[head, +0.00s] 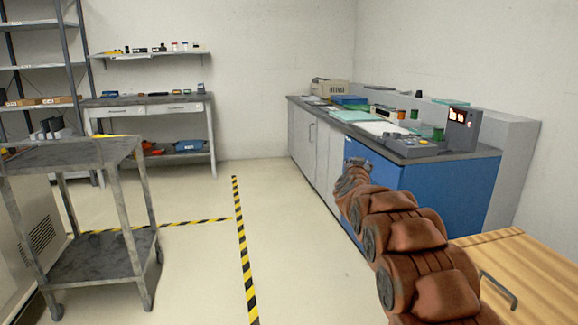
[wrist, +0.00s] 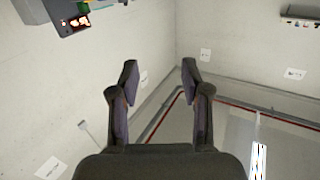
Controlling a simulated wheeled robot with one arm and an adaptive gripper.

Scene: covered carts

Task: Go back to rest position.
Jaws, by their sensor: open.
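My gripper (wrist: 160,78) is open in the wrist view, with its two dark fingers spread apart and nothing between them. Behind the fingers are pale walls and a room corner. In the head view my arm, in a reddish-brown cover, reaches from the lower right towards the blue-fronted cabinet. The gripper end (head: 355,163) shows small and dark in front of the cabinet (head: 447,190); its fingers are too small there to make out. No object is held.
A grey cart (head: 75,155) stands at left. A bench top (head: 466,153) at right carries several devices. A wooden-topped unit (head: 530,265) with a metal handle is at lower right. Yellow-black tape (head: 243,250) marks the floor. The middle floor is clear.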

